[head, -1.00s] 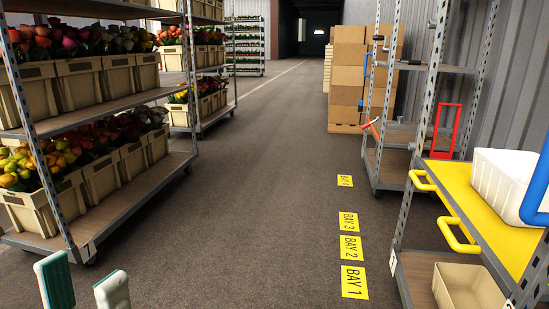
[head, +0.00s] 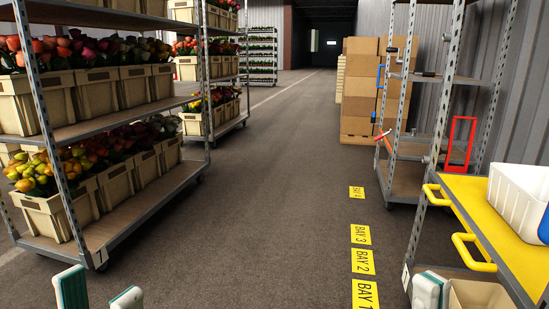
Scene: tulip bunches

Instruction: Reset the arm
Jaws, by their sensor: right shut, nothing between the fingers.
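My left gripper (head: 99,292) is at the bottom left edge of the head view. Its two pale, green-sided fingers stand apart with nothing between them, above the floor. My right gripper (head: 430,290) shows at the bottom right, in front of the lower part of the yellow-topped cart (head: 496,205). It is shut and empty, and the frame's lower edge cuts it off. Most of both arms is out of view.
A flower rack (head: 125,222) with crates of tulips stands at the left. A shelf trolley (head: 405,172) and stacked cardboard boxes (head: 363,90) stand at the right. A white bin (head: 515,200) sits on the cart. The aisle floor (head: 270,200) between is clear.

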